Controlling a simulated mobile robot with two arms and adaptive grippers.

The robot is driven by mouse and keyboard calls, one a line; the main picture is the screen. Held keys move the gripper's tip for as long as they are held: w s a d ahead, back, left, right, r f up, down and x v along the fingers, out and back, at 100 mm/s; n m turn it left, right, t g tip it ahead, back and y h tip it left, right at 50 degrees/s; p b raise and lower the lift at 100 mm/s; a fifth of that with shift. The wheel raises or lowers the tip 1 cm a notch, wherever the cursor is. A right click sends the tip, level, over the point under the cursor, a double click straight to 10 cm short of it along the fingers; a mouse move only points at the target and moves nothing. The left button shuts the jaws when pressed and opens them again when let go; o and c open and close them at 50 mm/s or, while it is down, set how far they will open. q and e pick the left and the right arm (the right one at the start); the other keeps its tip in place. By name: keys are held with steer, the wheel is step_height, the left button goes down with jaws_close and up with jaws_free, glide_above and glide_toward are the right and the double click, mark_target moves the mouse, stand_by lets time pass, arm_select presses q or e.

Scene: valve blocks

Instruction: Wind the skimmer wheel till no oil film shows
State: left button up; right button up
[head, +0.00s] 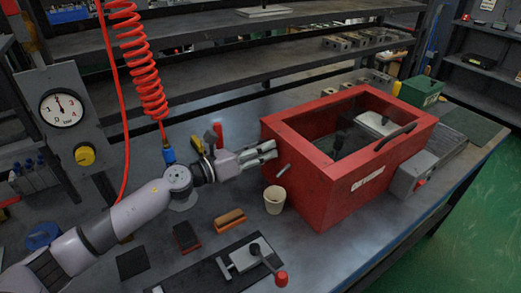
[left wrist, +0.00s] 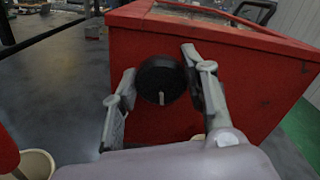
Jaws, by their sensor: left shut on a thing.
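A red box (head: 300,195) with an open or glazed top stands on the bench right of centre. On its left wall is a round black wheel (left wrist: 158,82) with a pale mark pointing down, seen in the left wrist view. My left gripper (head: 270,150) is at that wall; in the left wrist view its fingers (left wrist: 160,62) are shut on the wheel, one on each side. Inside the box I see dark and grey parts, but cannot tell whether an oil film shows. My right gripper is out of view.
A cream cup (head: 274,199) stands just before the box, below a small grey lever (head: 284,171). A brown brush (head: 230,217) and a clamp with a red knob (head: 281,278) lie nearer. A red coiled hose (head: 140,65) hangs above my left arm. A gauge (head: 63,107) stands left.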

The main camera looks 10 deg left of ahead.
arm_select(q)
steer(key=shift+f, duration=0.15)
steer(key=o, duration=1.1)
steer(key=shift+o, duration=0.2)
steer(key=v, duration=1.2)
steer(key=shift+s, duration=0.1)
